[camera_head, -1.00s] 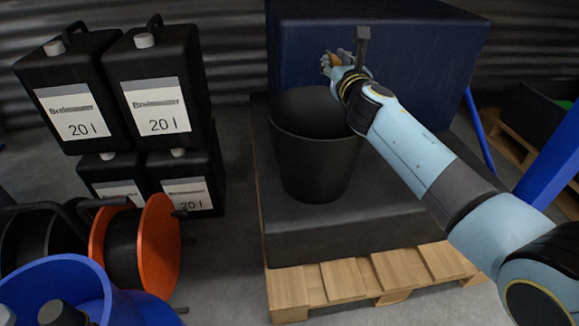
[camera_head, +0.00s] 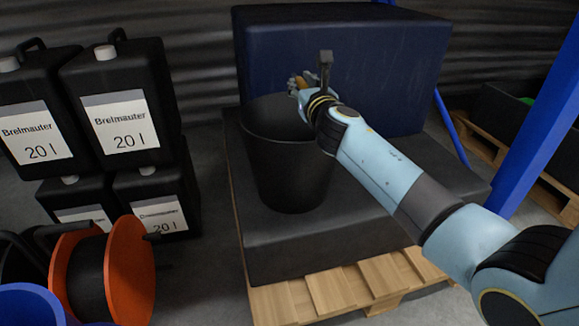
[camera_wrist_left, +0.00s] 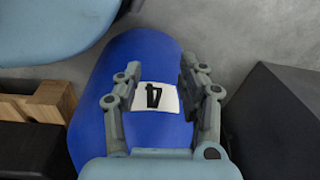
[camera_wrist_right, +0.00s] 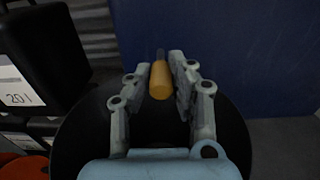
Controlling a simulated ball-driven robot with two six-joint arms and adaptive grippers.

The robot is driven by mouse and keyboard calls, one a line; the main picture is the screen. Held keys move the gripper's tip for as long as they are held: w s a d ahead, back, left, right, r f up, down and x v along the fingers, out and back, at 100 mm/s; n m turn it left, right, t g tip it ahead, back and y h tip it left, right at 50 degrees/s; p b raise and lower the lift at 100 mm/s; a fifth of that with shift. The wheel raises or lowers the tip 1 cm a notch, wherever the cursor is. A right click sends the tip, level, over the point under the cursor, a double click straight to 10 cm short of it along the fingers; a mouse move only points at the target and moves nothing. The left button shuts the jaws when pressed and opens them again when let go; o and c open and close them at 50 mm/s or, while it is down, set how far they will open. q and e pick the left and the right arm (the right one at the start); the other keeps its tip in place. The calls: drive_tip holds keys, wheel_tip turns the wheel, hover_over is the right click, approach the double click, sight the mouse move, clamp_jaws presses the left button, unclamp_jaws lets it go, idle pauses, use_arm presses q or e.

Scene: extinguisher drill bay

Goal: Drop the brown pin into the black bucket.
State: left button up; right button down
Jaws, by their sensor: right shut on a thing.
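The brown pin (camera_wrist_right: 160,80) is an orange-brown cylinder with a dark tip, held between the fingers of my right gripper (camera_wrist_right: 160,75). In the head view my right gripper (camera_head: 298,86) is over the back rim area of the black bucket (camera_head: 288,175), with a bit of the pin (camera_head: 301,82) showing. In the right wrist view the dark bucket (camera_wrist_right: 235,140) lies below and around the gripper. The bucket stands upright, and its inside is too dark to make out.
The bucket stands on a dark slab (camera_head: 400,190) on a wooden pallet (camera_head: 335,290), before a dark blue block (camera_head: 350,60). Black 20 l canisters (camera_head: 125,110) stack at left, with an orange reel (camera_head: 130,270) below. A blue post (camera_head: 540,120) rises at right.

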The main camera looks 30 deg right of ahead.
drive_tip(key=shift+f+b, duration=0.35)
drive_tip(key=shift+f, duration=0.3)
use_arm(q)
drive_tip(key=shift+w+d+r, duration=0.2)
drive_tip(key=shift+w+r, duration=0.15)
drive_tip(key=shift+r, duration=0.2)
drive_tip(key=shift+w+d+r, duration=0.15)
drive_tip(key=shift+w+r, duration=0.15)
drive_tip(key=shift+r, duration=0.25)
use_arm(e)
drive_tip(key=c, duration=1.1)
unclamp_jaws()
drive_tip(key=v, duration=1.2)
